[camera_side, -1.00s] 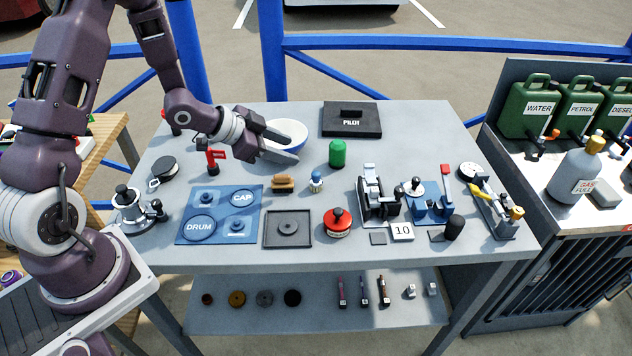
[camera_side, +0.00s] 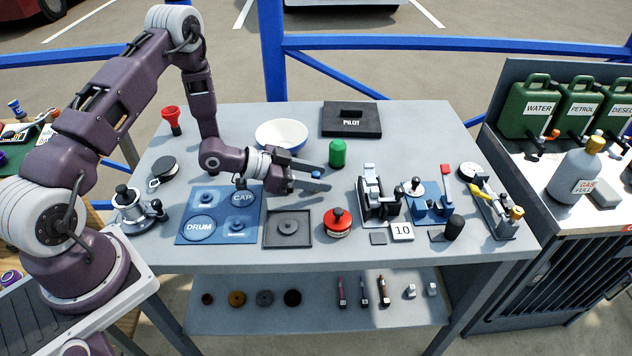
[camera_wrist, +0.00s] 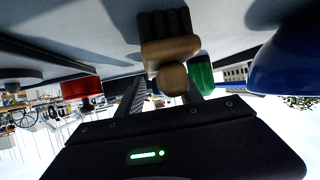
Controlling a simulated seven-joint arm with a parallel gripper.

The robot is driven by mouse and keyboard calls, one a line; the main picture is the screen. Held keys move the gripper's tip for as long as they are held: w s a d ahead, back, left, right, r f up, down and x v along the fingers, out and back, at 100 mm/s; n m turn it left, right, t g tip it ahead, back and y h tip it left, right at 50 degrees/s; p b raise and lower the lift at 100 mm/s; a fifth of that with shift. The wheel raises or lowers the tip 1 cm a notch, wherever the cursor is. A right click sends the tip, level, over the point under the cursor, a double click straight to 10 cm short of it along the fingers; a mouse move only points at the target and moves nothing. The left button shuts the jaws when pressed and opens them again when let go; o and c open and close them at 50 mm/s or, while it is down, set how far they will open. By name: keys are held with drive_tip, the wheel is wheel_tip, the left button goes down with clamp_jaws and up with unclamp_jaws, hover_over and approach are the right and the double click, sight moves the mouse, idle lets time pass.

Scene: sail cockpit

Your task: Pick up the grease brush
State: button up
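The grease brush shows in the wrist view as a wooden block (camera_wrist: 170,50) with a round wooden knob and dark bristles. In the side view it is hidden behind my gripper (camera_side: 319,178). My gripper is low over the middle of the table, lying nearly level, with its fingers apart. In the wrist view the knob appears in the gap between the fingers (camera_wrist: 163,92). I see no firm grip on the brush, and cannot tell whether a finger touches it.
A small blue-topped item (camera_side: 316,174) shows by the fingers. A green bottle (camera_side: 337,154) and a white bowl (camera_side: 283,133) stand behind. A red tin (camera_side: 337,222) and a dark square tray (camera_side: 272,238) are in front.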

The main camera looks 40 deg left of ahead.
clamp_jaws()
drive_tip(key=shift+r, duration=0.1)
